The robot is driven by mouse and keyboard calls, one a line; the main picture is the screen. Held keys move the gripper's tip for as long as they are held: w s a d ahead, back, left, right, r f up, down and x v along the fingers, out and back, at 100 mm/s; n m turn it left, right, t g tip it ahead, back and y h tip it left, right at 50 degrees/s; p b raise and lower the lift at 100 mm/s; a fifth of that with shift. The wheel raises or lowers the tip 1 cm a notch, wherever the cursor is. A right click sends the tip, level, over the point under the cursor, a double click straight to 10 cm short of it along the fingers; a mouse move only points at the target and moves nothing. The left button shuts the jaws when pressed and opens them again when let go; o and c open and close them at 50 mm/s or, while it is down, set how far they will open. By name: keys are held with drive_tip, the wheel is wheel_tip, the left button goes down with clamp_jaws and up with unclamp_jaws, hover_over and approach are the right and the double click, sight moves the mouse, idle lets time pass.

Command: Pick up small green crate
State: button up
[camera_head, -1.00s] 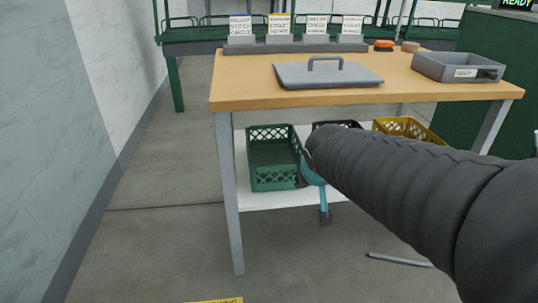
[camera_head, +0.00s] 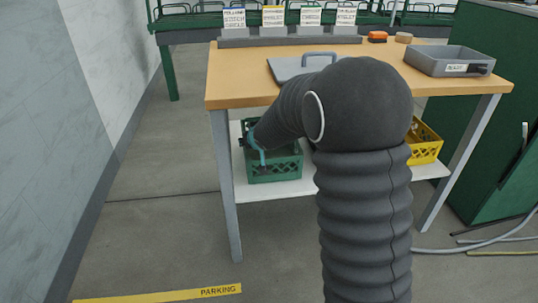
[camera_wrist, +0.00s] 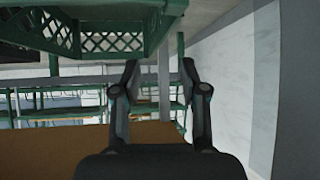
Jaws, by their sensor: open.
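The small green crate (camera_head: 274,167) with lattice sides stands on the white lower shelf of the table, toward its left end. My gripper (camera_head: 255,150) is open and overlaps the crate's left part in the head view; my arm hides some of the crate's back and right side. In the wrist view the crate (camera_wrist: 95,42) fills the upper left, its near corner close to the left fingertip. The two fingers (camera_wrist: 162,75) stand apart with nothing held between them. Whether a finger touches the crate I cannot tell.
The wooden tabletop (camera_head: 225,90) is above the shelf (camera_head: 240,190), with a grey lid (camera_head: 285,68) and a grey tray (camera_head: 450,62) on it. A yellow crate (camera_head: 424,145) stands at the shelf's right. A hose (camera_head: 480,243) lies on the floor at right.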

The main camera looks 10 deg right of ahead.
drive_tip(key=shift+d+b+x, duration=0.1)
drive_tip(key=shift+b+x, duration=0.3)
drive_tip(key=shift+x, duration=2.35)
drive_tip(key=shift+d+b+x, duration=0.15)
drive_tip(key=shift+b+x, duration=0.2)
drive_tip(key=shift+x, duration=2.4)
drive_tip(key=shift+f, duration=0.1)
